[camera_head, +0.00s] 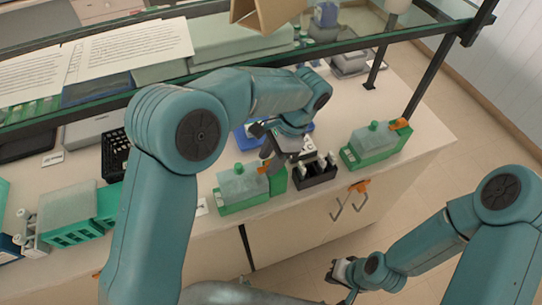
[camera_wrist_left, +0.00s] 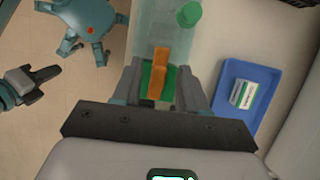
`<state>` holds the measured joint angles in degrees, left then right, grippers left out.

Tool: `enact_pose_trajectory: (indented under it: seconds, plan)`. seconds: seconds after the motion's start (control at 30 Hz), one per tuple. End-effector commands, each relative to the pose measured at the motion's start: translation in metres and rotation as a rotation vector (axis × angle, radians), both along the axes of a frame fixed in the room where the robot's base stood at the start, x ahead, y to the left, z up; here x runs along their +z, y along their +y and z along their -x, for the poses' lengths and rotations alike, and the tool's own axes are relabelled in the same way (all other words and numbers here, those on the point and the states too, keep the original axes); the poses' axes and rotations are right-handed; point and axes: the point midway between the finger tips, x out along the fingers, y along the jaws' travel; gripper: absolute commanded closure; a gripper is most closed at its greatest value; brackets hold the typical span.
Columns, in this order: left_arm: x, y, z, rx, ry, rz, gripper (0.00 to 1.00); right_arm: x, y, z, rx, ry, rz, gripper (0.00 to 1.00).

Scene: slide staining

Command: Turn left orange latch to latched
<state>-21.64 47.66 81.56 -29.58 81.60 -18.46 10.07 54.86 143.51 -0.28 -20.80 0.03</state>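The left green box (camera_head: 238,201) has a clear lid with a green knob and an orange latch (camera_head: 264,168) at its right end. My left gripper (camera_head: 280,157) is directly above this end. In the left wrist view, the orange latch (camera_wrist_left: 158,68) stands between the two fingers of my left gripper (camera_wrist_left: 158,85), with gaps on both sides. The fingers are open and hold nothing. My right gripper (camera_head: 343,271) hangs low in front of the bench, far from the box. It shows in the left wrist view (camera_wrist_left: 48,75), too unclear to tell its finger state.
A second green box (camera_head: 376,152) with an orange latch (camera_head: 400,124) stands to the right. A black holder (camera_head: 318,177) with small bottles sits between the boxes. A blue tray (camera_wrist_left: 269,85) lies close behind. A glass shelf (camera_head: 340,45) runs above the bench.

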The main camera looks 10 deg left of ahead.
Motion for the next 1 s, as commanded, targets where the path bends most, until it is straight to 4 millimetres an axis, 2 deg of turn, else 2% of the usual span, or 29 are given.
enact_pose_trajectory:
  seconds: [0.23, 0.63, 0.83, 1.0]
  plan:
    - [0.009, -0.005, -0.004, 0.000, -0.004, 0.001, 0.57, -0.010, 0.000, 0.000, 0.000, 0.000, 0.000, 1.00]
    - [0.010, -0.063, -0.044, -0.001, -0.002, 0.001, 0.57, -0.014, 0.000, 0.000, 0.000, 0.000, 0.000, 1.00]
    - [0.011, -0.084, -0.058, -0.001, 0.000, 0.001, 0.57, -0.008, 0.000, 0.000, 0.000, 0.000, 0.000, 1.00]
    - [0.014, -0.094, -0.066, -0.001, 0.001, -0.001, 0.57, 0.006, 0.000, 0.000, 0.000, 0.000, 0.000, 1.00]
